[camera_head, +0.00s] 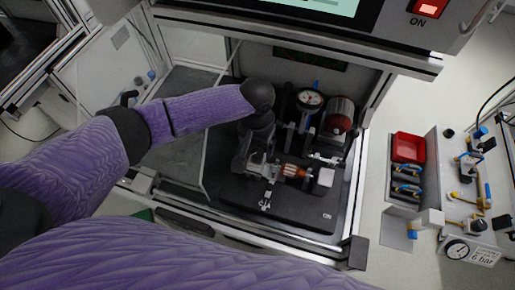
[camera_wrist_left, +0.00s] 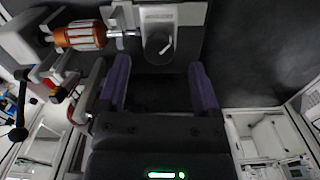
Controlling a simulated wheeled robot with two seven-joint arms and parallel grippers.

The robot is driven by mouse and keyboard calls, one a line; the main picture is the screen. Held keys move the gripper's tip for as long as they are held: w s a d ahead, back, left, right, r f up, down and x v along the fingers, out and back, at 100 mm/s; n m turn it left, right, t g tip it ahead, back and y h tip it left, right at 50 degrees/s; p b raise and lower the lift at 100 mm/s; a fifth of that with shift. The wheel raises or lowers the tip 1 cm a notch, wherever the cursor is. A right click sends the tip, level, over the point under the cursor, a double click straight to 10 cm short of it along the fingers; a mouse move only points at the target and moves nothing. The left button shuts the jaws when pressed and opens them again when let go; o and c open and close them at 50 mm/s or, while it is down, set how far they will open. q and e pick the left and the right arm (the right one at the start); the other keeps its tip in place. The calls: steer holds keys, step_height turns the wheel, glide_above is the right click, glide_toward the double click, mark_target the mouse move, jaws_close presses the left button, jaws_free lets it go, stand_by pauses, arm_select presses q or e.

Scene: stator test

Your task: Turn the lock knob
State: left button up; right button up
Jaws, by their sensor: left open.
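The lock knob (camera_wrist_left: 158,46) shows in the left wrist view as a dark round knob with a pale pointer line. It sits on a grey block (camera_wrist_left: 185,14), beside the shaft of a copper-wound part (camera_wrist_left: 80,36). My left gripper (camera_wrist_left: 160,78) is open, with its two purple fingers apart and nothing between them. The knob lies just beyond the fingertips, roughly centred between them. In the head view, my left gripper (camera_head: 256,160) is over the left end of the copper-wound part (camera_head: 293,171). I cannot make out the knob there. My right gripper is not in view.
The fixture stands on a black base plate (camera_head: 300,212) inside a framed station. A dial gauge (camera_head: 309,99) and a red-faced cylinder (camera_head: 340,114) stand behind it. A screen and a lit ON switch (camera_head: 428,8) are above.

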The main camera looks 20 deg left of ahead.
mark_target(257, 155)
arm_select(q)
step_height(257, 155, down, 3)
steer(key=shift+r, duration=0.15)
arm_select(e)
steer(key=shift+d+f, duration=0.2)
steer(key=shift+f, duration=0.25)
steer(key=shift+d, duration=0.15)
arm_select(q)
steer(key=shift+c, duration=0.8)
jaws_close()
steer(key=shift+r, duration=0.1)
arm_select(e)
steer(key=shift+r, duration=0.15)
